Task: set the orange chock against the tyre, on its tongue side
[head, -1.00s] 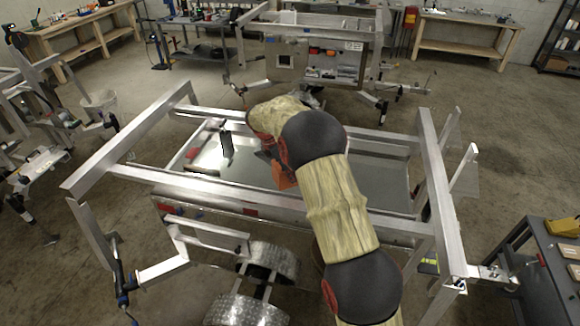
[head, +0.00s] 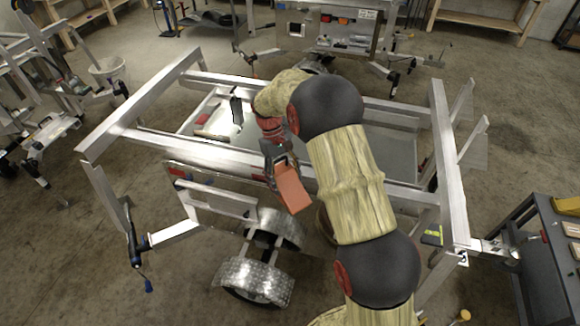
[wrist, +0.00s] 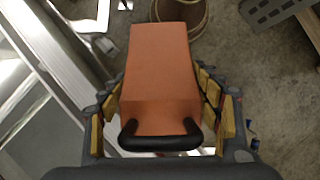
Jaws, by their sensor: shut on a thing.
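My gripper (head: 275,165) is shut on the orange chock (head: 291,188). In the head view it holds the chock in the air, tilted down, at the near long rail of the aluminium trailer (head: 160,146). In the wrist view the chock (wrist: 160,75) lies between the yellow-padded fingers, its black handle (wrist: 160,137) facing the camera. The trailer's wheels sit below and left of the chock under silver tread-plate mudguards (head: 255,279). Only a dark sliver of tyre (head: 243,297) shows under the nearer mudguard. The chock is apart from it.
A coupling (head: 500,248) sticks out at the trailer's right end, beside a dark workbench (head: 550,262). A jack leg (head: 137,258) stands at the left. A round brown object (wrist: 181,14), unclear, is beyond the chock in the wrist view. The floor left of the wheels is clear.

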